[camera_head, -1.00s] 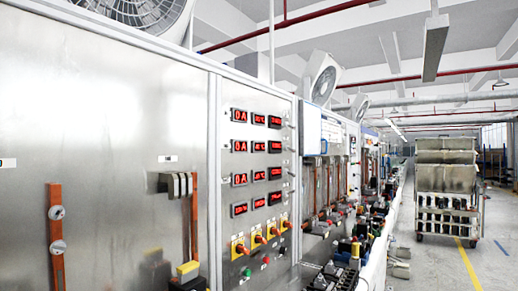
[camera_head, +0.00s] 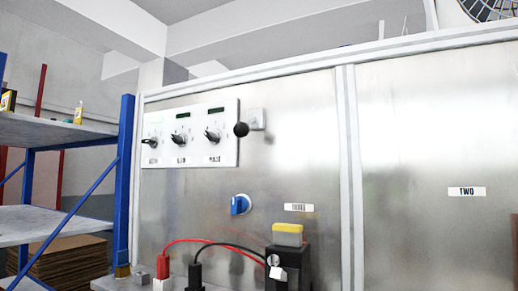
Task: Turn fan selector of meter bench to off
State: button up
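The bench (camera_head: 300,110) is a tall brushed-metal cabinet front with a pale frame. A white panel (camera_head: 228,148) at its upper left carries three black rotary knobs in a row: left (camera_head: 150,142), middle (camera_head: 179,139) and right (camera_head: 213,136). Small displays sit above the middle and right ones. A blue rotary selector (camera_head: 240,204) is below the panel. A black ball-ended lever (camera_head: 241,129) stands beside the panel's right edge. Labels are too small to read, so I cannot tell which is the fan selector or its setting. My gripper is not in view.
A black device with a yellow top (camera_head: 288,234), a red cable (camera_head: 200,241) and a black cable (camera_head: 228,246) are at the bench's foot. A blue-framed shelf (camera_head: 124,170) stands close on the left. Part of a fan (camera_head: 490,9) shows at top right.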

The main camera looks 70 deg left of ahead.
aim_at(151, 141)
jog(key=u, duration=2.25)
